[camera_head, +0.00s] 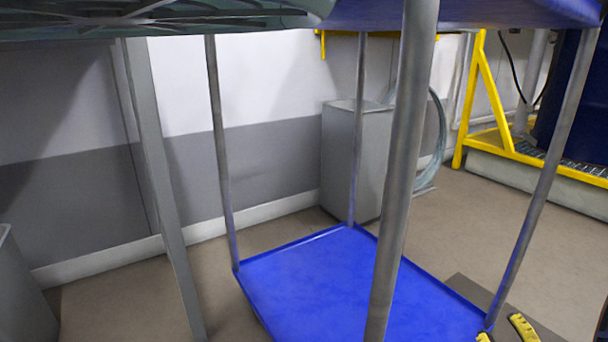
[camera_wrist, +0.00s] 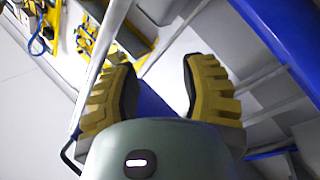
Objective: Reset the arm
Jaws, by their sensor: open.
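My gripper (camera_head: 503,333) shows only as two yellow fingertips at the bottom right edge of the head view. They are apart, beside the front right corner of a blue lower shelf. In the wrist view my gripper (camera_wrist: 158,75) has two ridged yellow and black fingers spread wide, with nothing held between them. The rest of my arm is mostly out of the head view. The wrist view is tilted and shows a pale post and a blue edge beyond the fingers.
A blue cart shelf (camera_head: 330,285) stands between grey metal posts (camera_head: 400,170), with a blue upper shelf (camera_head: 460,14) above. A grey box (camera_head: 345,160) and hose coil (camera_head: 439,130) stand behind. A yellow frame (camera_head: 485,85) and dark blue drum (camera_head: 570,110) are at right. A grey bin (camera_head: 22,295) is at left.

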